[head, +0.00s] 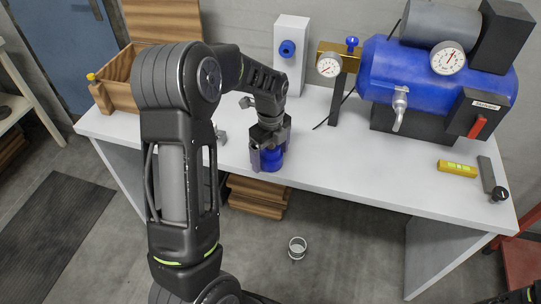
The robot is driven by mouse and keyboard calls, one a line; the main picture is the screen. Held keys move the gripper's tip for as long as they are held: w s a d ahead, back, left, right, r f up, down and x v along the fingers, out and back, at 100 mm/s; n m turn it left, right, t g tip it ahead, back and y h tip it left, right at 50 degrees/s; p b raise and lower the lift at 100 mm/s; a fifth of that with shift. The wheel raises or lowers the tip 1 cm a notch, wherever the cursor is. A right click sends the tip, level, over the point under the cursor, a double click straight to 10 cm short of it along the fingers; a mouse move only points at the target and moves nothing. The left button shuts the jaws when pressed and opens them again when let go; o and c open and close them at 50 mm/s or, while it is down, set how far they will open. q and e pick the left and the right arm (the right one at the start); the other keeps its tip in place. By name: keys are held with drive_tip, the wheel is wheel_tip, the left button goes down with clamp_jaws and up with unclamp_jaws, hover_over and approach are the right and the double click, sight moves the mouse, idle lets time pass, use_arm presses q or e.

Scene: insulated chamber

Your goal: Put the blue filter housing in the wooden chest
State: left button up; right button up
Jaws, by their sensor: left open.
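The blue filter housing (272,161) is near the front edge of the white table, left of the table's middle. My left gripper (268,158) points down at it, with its open fingers on either side of it. I cannot tell whether they touch it. The wooden chest (103,100) stands at the table's back left with its lid (160,20) raised. My left arm hides the chest's right part. My right gripper is not in view; only a bit of my right arm shows at the bottom right corner.
A white block with a blue knob (291,52) stands behind my gripper. A gauge (329,66) on a brass block and a blue compressor tank (420,80) stand to the right. A yellow level (457,169) lies at the right. The table front (365,170) is clear. A cup (297,246) is on the floor.

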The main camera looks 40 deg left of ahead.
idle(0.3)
use_arm(q)
drive_tip(key=c, duration=1.7)
wheel_tip(320, 180, up, 10)
drive_tip(key=shift+r+b, duration=0.1)
drive_tip(key=shift+b, duration=0.4)
